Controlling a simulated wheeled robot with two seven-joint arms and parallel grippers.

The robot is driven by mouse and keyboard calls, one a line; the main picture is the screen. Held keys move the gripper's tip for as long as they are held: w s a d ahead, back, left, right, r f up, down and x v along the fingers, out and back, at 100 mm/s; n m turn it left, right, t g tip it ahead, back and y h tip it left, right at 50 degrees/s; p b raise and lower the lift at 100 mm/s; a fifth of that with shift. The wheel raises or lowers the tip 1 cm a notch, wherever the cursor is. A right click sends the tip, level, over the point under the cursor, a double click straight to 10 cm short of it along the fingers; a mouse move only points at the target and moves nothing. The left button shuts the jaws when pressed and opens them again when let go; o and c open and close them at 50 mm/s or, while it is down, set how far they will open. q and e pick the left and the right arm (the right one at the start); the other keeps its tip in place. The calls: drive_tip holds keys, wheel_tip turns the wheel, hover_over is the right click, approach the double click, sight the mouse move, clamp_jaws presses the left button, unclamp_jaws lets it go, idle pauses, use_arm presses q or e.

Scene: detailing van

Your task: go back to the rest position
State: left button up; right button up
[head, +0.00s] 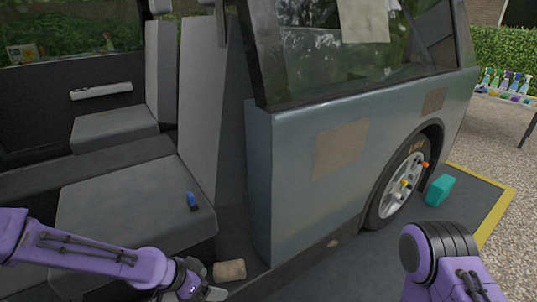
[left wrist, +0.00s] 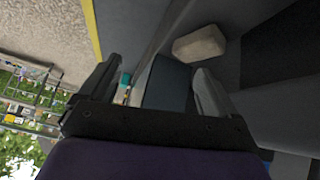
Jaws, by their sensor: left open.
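My left gripper (head: 202,293) is low in the head view, at the van's door opening, in front of the near seat. In the left wrist view its two fingers (left wrist: 158,80) stand apart, open, with nothing seen between them. A beige block (head: 229,269) lies on the van floor just beyond the gripper; it also shows in the left wrist view (left wrist: 198,43), apart from the fingers. Of my right arm only a purple and black link shows at the lower right of the head view; its gripper is out of view.
The van's side panel (head: 285,185) stands between my arms. A teal block (head: 439,190) sits on the mat beside the wheel (head: 393,190). A table with several spray bottles (head: 505,84) is far right.

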use_arm(q)
drive_tip(key=s+a+f+n+t+y, duration=0.1)
drive_tip(key=s+a+f+n+y, duration=0.25)
drive_tip(key=f+n, duration=0.3)
drive_tip(key=s+a+f+n+t+y, duration=0.1)
drive_tip(key=s+a+f+n+y, duration=0.15)
drive_tip(key=s+f+n, duration=0.4)
drive_tip(key=s+a+f+n+g+y, duration=0.1)
drive_tip(key=s+a+f+y, duration=0.1)
drive_tip(key=s+a, duration=0.35)
drive_tip(key=s+a+f+n+g+y, duration=0.1)
drive_tip(key=s+a+g, duration=0.15)
drive_tip(key=s, duration=0.65)
wheel_tip(320, 180, up, 23)
drive_tip(key=s+p, duration=0.2)
drive_tip(key=p, duration=2.2)
drive_tip(key=shift+a, duration=0.25)
drive_tip(key=shift+f+t, duration=0.1)
drive_tip(key=shift+t, duration=0.15)
